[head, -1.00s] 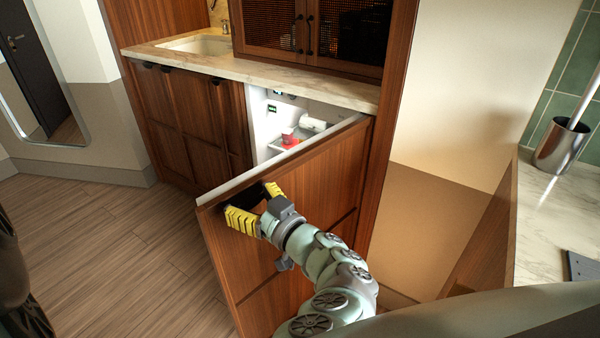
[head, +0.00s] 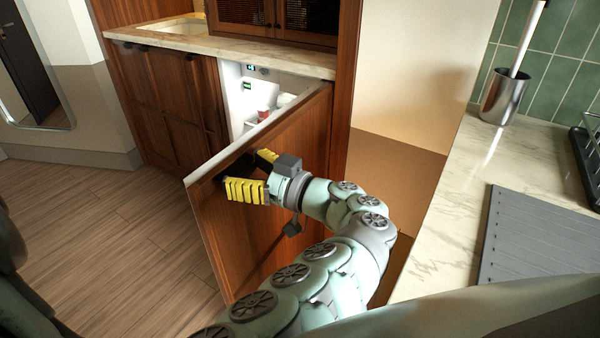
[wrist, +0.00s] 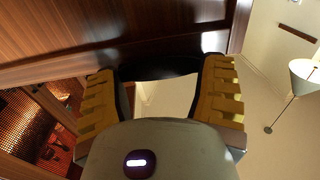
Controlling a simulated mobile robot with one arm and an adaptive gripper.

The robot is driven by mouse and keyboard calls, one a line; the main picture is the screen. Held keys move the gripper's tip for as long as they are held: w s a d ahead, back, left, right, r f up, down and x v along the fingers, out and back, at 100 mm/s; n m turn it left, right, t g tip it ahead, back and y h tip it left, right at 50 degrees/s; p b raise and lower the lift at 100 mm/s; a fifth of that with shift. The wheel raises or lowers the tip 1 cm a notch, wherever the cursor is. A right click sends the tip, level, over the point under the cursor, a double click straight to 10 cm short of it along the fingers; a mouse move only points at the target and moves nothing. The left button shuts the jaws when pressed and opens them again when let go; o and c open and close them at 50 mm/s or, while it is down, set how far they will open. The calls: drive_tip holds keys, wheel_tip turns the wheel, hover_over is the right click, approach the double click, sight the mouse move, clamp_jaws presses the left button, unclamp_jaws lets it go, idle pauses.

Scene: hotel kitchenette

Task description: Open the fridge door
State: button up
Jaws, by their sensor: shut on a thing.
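The fridge door (head: 272,165) is a wood-panelled door under the counter, and it stands swung well open toward me. The lit white fridge interior (head: 240,108) shows behind it, with a small red item (head: 263,115) and white items inside. My gripper (head: 252,178) has yellow fingers and is at the upper outer part of the door, shut on the dark door handle (head: 232,168). In the wrist view the black handle (wrist: 160,68) lies between the yellow fingers, close to the wood face. The handle is partly hidden by the fingers in the head view.
A marble counter (head: 220,50) with a sink (head: 175,27) is above the fridge. Another marble counter (head: 450,210) on the right holds a metal brush holder (head: 503,97) and a grey mat (head: 540,240). The wooden floor (head: 100,230) at the left is clear.

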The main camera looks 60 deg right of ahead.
drive_tip(key=shift+s+d+f, duration=0.1)
drive_tip(key=shift+f, duration=0.3)
drive_tip(key=o, duration=1.2)
drive_tip(key=shift+r, duration=0.1)
drive_tip(key=shift+o, duration=0.3)
drive_tip(key=shift+r, duration=0.1)
